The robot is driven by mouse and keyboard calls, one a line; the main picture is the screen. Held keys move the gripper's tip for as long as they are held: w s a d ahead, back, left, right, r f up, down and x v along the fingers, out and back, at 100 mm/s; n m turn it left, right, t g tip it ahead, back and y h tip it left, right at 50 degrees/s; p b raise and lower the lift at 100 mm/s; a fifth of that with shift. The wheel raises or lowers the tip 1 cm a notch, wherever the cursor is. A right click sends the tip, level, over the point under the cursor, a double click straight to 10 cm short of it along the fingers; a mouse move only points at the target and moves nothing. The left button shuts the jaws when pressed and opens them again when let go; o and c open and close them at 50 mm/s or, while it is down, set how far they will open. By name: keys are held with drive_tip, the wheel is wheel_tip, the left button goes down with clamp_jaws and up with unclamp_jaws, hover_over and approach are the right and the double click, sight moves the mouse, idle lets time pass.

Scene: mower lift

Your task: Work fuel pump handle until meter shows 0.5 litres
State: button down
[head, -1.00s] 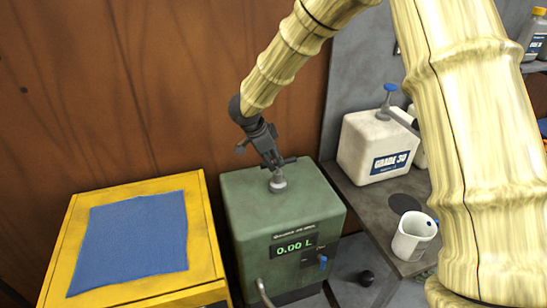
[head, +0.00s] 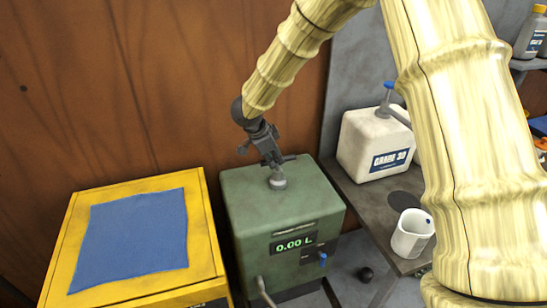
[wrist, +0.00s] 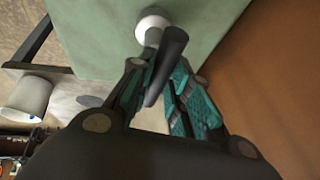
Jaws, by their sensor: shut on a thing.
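The green fuel pump (head: 245,205) stands against the brown wall, with a pale collar (head: 278,183) on its top. Its meter (head: 293,244) reads 0.00 L. My gripper (head: 272,160) is above the pump top, shut on the dark pump handle (head: 289,159). In the wrist view the handle (wrist: 170,60) runs between the two teal-padded fingers of my gripper (wrist: 160,80), and the white collar (wrist: 152,25) shows just beyond it. My own fingers hide part of the handle. A small blue-tipped lever (head: 322,259) is on the pump's front.
A yellow box (head: 205,225) with a blue cloth (head: 135,240) is at the left. At the right, a grey bench (head: 365,207) holds a white "GRADE 30" jug (head: 360,140) and a white cup (head: 410,238). My upper arm blocks much of the right side.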

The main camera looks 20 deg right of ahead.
wheel_tip(320, 180, up, 10)
drive_tip(key=p, duration=0.8)
drive_tip(key=shift+w+r, duration=0.15)
drive_tip(key=shift+r, duration=0.15)
drive_tip(key=c, duration=1.3)
unclamp_jaws()
wheel_tip(320, 180, up, 11)
hover_over(274, 159)
drive_tip(key=s+a, duration=0.2)
drive_tip(key=a, duration=0.3)
drive_tip(key=shift+s+d, duration=0.15)
